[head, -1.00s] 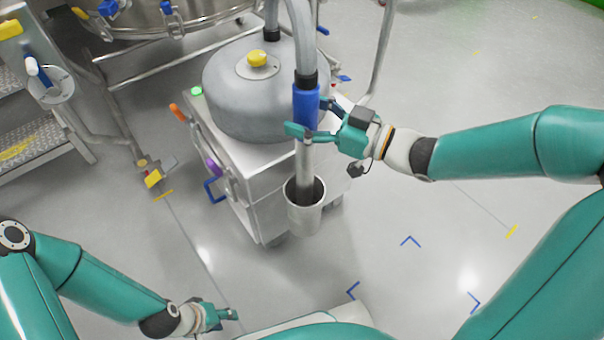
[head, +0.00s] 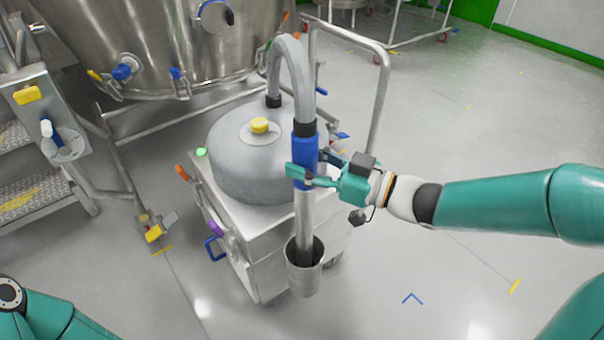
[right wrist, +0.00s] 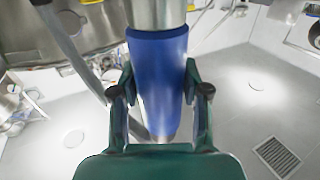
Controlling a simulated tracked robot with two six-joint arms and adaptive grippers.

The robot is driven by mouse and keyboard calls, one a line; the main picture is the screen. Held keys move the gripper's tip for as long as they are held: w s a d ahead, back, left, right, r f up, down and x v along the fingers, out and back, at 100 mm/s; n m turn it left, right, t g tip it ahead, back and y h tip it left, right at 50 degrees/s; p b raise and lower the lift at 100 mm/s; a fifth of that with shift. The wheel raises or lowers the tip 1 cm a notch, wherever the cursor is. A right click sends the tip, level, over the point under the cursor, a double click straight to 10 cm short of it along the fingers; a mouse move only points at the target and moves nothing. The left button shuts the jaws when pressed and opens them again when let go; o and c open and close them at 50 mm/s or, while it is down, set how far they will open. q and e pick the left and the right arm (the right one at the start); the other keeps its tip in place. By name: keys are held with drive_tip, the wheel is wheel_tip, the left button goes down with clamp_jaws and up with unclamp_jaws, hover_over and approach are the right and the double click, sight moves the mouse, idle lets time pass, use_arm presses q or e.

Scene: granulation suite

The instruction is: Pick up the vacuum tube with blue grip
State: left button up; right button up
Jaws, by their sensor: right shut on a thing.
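The vacuum tube (head: 304,215) is a grey metal pipe with a blue grip (head: 305,148). A grey hose (head: 292,58) arches from its black collar to the drum-shaped vacuum unit (head: 240,165). The tube's lower end stands inside a grey cup holder (head: 304,275) on the front of the unit's cart. My right gripper (head: 306,175) is shut on the blue grip, with a finger on either side. In the right wrist view the blue grip (right wrist: 158,75) lies between the two fingers (right wrist: 158,105). My left gripper is out of the head view; only part of its arm shows at lower left.
The white cart (head: 245,240) carries the vacuum unit, with a metal push handle (head: 380,90) behind. A large steel vessel (head: 150,45) stands at the back left, beside metal steps (head: 35,195). The floor at the right is open.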

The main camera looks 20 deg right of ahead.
wheel_tip(320, 180, up, 16)
drive_tip(key=p, duration=0.8)
hover_over(307, 119)
drive_tip(key=shift+r, duration=0.4)
drive_tip(key=shift+f, duration=0.1)
